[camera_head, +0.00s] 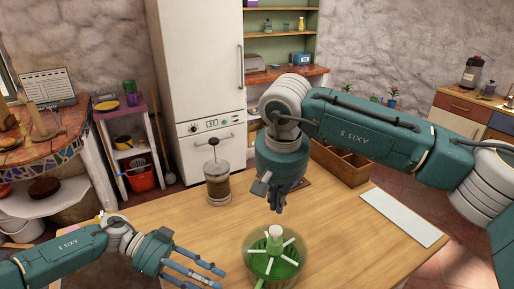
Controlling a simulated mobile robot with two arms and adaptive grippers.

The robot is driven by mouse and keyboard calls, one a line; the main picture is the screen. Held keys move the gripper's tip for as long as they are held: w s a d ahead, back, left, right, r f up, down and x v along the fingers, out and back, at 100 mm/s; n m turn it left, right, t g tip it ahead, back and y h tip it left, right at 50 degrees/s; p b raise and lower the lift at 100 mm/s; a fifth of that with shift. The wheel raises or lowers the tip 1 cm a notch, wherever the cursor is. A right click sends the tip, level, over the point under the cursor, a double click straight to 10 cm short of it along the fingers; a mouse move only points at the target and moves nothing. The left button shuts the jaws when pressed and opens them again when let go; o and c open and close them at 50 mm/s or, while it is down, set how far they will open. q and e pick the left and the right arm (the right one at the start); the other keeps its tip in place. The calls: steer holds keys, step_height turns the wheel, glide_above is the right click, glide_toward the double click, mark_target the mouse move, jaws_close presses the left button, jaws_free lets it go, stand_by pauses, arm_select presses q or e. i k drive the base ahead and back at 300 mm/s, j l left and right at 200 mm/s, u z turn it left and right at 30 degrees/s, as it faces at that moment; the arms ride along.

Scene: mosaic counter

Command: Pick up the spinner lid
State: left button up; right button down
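The salad spinner (248,262) stands near the front edge of the wooden table. Its lid (290,262) is green with pale spokes and an upright knob (275,240) in the middle. The lid sits on top of the bowl. My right gripper (277,207) hangs above and slightly behind the knob, pointing down and clear of it. Its fingers overlap in the view, so its opening is unclear. My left gripper (219,277) is low at the left, with its fingers spread towards the spinner and nothing between them.
A French press (217,174) stands on the table behind the spinner. A wooden divided box (341,165) is at the table's back, partly behind my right arm. A pale board (402,217) lies at the right. The table left of the spinner is mostly clear.

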mark_target(284, 259)
steer(key=k+l, duration=0.25)
steer(key=k, duration=0.25)
steer(key=k+l, duration=0.2)
steer(key=k, duration=0.25)
steer(key=k+l, duration=0.25)
steer(key=k, duration=0.25)
